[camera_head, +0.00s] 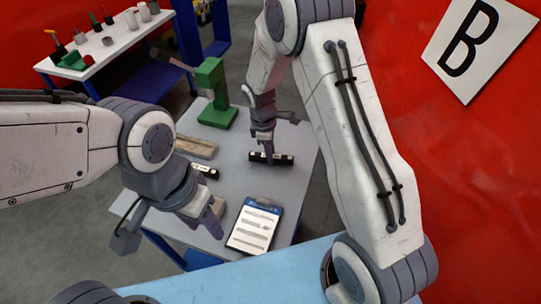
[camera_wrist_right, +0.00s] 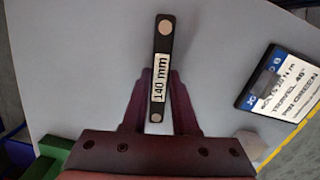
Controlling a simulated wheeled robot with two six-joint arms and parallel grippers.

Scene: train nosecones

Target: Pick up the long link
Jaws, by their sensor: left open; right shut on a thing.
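A black link (camera_head: 284,159) with pale round ends lies at the table's far right part. In the right wrist view this link (camera_wrist_right: 162,48) carries a white label reading "140 mm". My right gripper (camera_head: 269,154) points down and is shut on it, with one finger on each side; the link sits at or just above the table top. A second black link (camera_head: 206,171) lies further left, partly hidden by my left arm; its label is unreadable. My left gripper (camera_head: 213,220) is open and empty over the table's front left part.
A clipboard (camera_head: 254,226) lies at the table's front; it also shows in the right wrist view (camera_wrist_right: 278,88). A green stand (camera_head: 213,100) and a wooden block (camera_head: 196,147) are at the back left of the grey table (camera_head: 236,177). A side bench (camera_head: 110,38) stands beyond.

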